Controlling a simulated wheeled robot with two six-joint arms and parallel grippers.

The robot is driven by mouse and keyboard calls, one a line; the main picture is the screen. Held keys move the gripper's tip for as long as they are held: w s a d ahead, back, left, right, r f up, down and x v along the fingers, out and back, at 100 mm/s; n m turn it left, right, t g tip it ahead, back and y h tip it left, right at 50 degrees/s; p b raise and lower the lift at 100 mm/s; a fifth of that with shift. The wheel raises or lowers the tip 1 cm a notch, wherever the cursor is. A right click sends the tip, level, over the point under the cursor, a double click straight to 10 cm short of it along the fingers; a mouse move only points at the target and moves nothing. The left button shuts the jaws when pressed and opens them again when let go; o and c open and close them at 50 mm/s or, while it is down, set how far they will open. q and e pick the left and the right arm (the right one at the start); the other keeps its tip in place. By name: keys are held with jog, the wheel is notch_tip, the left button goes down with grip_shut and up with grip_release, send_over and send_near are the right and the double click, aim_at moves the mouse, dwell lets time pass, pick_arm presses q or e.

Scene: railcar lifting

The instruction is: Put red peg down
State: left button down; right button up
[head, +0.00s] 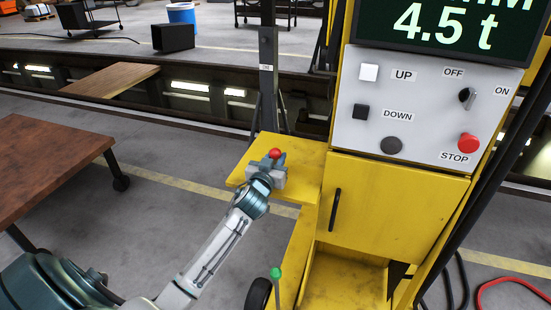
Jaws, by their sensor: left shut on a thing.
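My left gripper (272,165) is over the yellow side shelf (311,160) of the lifting machine. It is shut on the red peg (275,153), whose round red top shows between the fingers. The lower part of the peg is hidden by the gripper, so I cannot tell whether it touches the shelf. My right gripper is not in view.
The yellow machine has a control panel (420,112) with a red stop button (467,142). A green-topped peg (275,273) stands lower down near a black wheel. A brown table (45,165) is at the left. A pit with lights runs behind.

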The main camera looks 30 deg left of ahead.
pick_arm(q)
jog(key=shift+f, duration=0.1)
jog(key=c, duration=1.1)
grip_release()
jog(key=shift+s, duration=0.1)
jog(key=shift+b+v, duration=1.1)
jog(key=shift+v, duration=4.8)
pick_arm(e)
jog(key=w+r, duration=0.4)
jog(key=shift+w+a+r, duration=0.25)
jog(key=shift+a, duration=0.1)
